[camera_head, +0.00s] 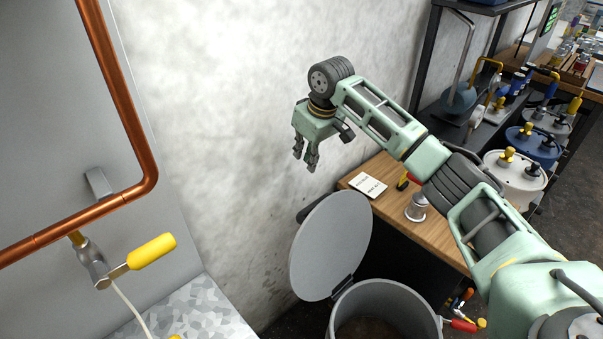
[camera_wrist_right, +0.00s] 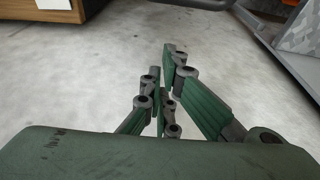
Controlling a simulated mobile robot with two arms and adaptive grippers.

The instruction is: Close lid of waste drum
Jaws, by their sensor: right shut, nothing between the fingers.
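The waste drum (camera_head: 385,300) is a grey open-topped cylinder at the bottom centre of the head view. Its round grey lid (camera_head: 328,246) stands tilted up at the drum's back left, so the drum's mouth is open. Something dark brown shows inside. My right gripper (camera_head: 306,166) is in the air above and to the left of the lid, apart from it, fingers pointing down. It is shut and empty. In the right wrist view its fingers (camera_wrist_right: 168,100) are close together over bare floor. My left gripper is not in view.
A wooden table (camera_head: 447,229) stands behind the drum, with a paper note (camera_head: 368,185) and a metal cup (camera_head: 417,207) on it. A copper pipe (camera_head: 130,100) and a yellow-handled valve (camera_head: 150,251) are at the left. A red-handled tool (camera_head: 462,325) is right of the drum.

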